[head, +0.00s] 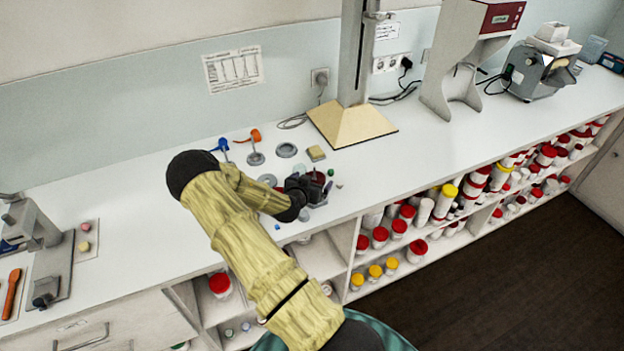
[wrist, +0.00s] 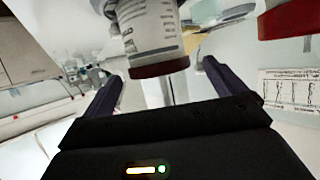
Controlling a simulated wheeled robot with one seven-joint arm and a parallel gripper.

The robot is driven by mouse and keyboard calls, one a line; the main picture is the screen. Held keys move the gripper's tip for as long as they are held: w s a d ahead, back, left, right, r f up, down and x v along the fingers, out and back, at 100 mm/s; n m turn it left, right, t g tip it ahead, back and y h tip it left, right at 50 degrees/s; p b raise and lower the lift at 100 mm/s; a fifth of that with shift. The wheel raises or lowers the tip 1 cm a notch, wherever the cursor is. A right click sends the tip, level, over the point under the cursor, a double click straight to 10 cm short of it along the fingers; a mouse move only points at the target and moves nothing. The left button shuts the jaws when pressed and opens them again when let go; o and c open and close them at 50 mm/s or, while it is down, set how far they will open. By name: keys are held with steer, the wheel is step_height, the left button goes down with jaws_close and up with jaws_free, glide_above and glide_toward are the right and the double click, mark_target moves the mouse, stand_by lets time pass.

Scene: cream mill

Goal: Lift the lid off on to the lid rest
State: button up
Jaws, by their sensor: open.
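In the wrist view, a jar (wrist: 150,35) with a pale printed label appears upside down, its dark red lid (wrist: 160,68) toward my gripper. My gripper (wrist: 161,72) is open, with one dark finger on each side of the lid in the picture. I see no clear contact. In the head view, my gripper (head: 308,187) is over the front part of the white bench, and a bit of dark red (head: 317,175) shows just behind it. The jar is mostly hidden there. Grey round pieces lie behind, including a ring (head: 287,150); I cannot tell which is the lid rest.
A stand with a tan base (head: 352,124) is farther back. Shelves of red-lidded jars (head: 398,228) lie below the bench edge.

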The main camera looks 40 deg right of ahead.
steer(key=c, duration=1)
steer(key=shift+r+p, duration=0.45)
steer(key=shift+r, duration=0.6)
steer(key=shift+c, duration=0.3)
steer(key=shift+r+p, duration=1.35)
steer(key=shift+r, duration=1.35)
steer(key=s+a+b, duration=0.1)
steer(key=s, duration=0.5)
steer(key=shift+s+a, duration=0.3)
steer(key=shift+s, duration=0.1)
